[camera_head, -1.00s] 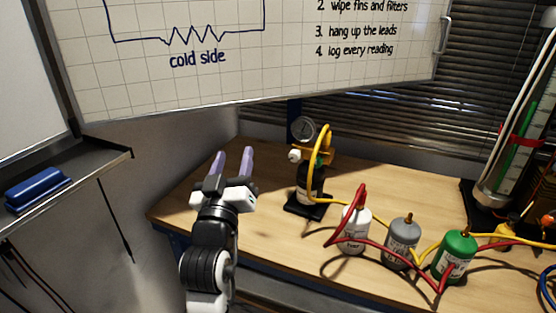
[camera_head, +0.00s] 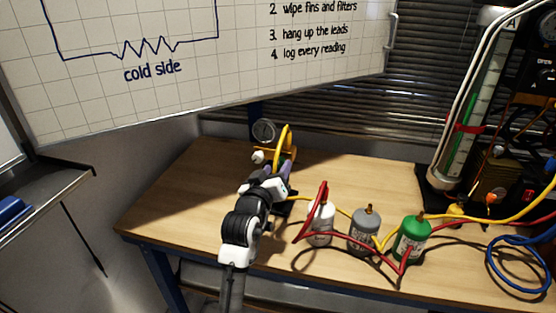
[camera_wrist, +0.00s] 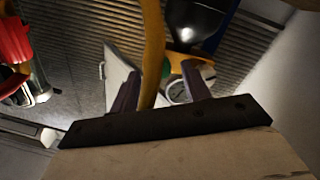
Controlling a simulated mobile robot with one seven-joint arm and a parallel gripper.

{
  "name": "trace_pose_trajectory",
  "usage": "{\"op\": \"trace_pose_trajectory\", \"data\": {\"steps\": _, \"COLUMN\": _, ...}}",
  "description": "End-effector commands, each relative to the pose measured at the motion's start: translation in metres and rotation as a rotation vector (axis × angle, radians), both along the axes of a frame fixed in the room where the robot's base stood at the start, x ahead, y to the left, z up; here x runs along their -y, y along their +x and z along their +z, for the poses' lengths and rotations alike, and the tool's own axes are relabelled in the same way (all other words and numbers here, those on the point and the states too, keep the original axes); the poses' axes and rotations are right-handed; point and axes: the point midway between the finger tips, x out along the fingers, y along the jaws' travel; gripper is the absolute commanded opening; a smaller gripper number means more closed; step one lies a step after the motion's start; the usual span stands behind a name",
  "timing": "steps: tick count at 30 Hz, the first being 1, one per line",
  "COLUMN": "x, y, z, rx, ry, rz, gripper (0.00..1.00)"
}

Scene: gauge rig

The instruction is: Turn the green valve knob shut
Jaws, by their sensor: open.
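The dial gauge (camera_wrist: 178,91) shows beside the right finger. Whether the fingers touch anything, I cannot tell.
White (camera_head: 320,222), grey (camera_head: 364,232) and green (camera_head: 411,238) canisters stand right of my arm, with red and yellow hoses around them. A tall column (camera_head: 470,120) and coiled blue hose (camera_head: 518,262) are further right. The bench (camera_head: 180,205) is clear at left.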

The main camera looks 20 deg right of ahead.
Motion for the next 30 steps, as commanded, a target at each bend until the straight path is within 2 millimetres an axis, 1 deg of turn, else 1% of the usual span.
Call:
{"op": "trace_pose_trajectory", "data": {"steps": 3, "x": 0.010, "y": 0.012, "z": 0.002, "rx": -0.002, "ry": 0.000, "rz": -0.002, "gripper": 0.47}}
{"op": "trace_pose_trajectory", "data": {"steps": 6, "x": 0.013, "y": 0.017, "z": 0.001, "rx": -0.001, "ry": 0.000, "rz": 0.000, "gripper": 0.47}}
{"op": "trace_pose_trajectory", "data": {"steps": 16, "x": 0.015, "y": 0.019, "z": 0.000, "rx": 0.001, "ry": -0.001, "rz": 0.000, "gripper": 0.47}}
{"op": "trace_pose_trajectory", "data": {"steps": 26, "x": 0.015, "y": 0.019, "z": 0.000, "rx": 0.000, "ry": -0.001, "rz": 0.000, "gripper": 0.04}}
{"op": "trace_pose_trajectory", "data": {"steps": 27, "x": 0.015, "y": 0.019, "z": 0.000, "rx": 0.000, "ry": -0.001, "rz": 0.000, "gripper": 0.02}}
{"op": "trace_pose_trajectory", "data": {"steps": 30, "x": 0.015, "y": 0.019, "z": 0.000, "rx": 0.003, "ry": 0.002, "rz": 0.000, "gripper": 0.02}}
